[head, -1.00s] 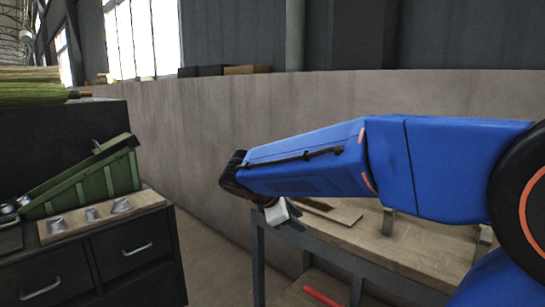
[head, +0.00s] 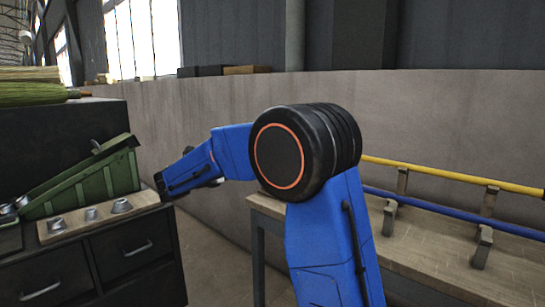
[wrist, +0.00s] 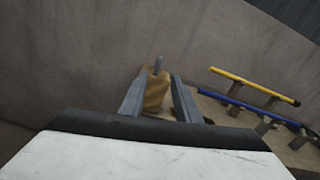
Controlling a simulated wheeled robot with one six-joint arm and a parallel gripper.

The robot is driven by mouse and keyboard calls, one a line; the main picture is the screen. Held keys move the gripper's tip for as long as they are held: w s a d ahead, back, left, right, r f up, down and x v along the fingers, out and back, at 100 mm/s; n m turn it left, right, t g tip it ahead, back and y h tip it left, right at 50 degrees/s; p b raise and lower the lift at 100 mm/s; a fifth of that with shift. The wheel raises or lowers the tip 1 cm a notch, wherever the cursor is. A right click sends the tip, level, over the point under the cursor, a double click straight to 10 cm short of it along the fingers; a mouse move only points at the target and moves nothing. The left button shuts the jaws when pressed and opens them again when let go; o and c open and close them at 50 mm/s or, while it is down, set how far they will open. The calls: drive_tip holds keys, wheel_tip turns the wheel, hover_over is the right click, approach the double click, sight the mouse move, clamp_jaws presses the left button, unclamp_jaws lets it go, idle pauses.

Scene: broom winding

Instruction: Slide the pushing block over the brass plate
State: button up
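My gripper (wrist: 160,88) shows in the wrist view as two grey fingers standing apart. A tan, brownish piece (wrist: 156,94) with a short grey pin on top appears between them. I cannot tell whether the fingers grip it or whether it lies behind them, nor whether it is the pushing block. In the head view my gripper is mostly hidden behind my blue forearm, left of the large black joint, near the cabinet's right end. I cannot make out a brass plate in either view.
A dark drawer cabinet (head: 125,255) at left carries a green sloped fixture (head: 85,185) and a wooden strip with metal cups (head: 70,224). Brooms (head: 30,92) lie behind. At right, a workbench (head: 425,250) holds a yellow rod (head: 450,175) and a blue rod (head: 460,213) on supports.

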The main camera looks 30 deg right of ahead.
drive_tip(key=x, duration=1.7)
drive_tip(key=shift+f, duration=0.1)
clamp_jaws()
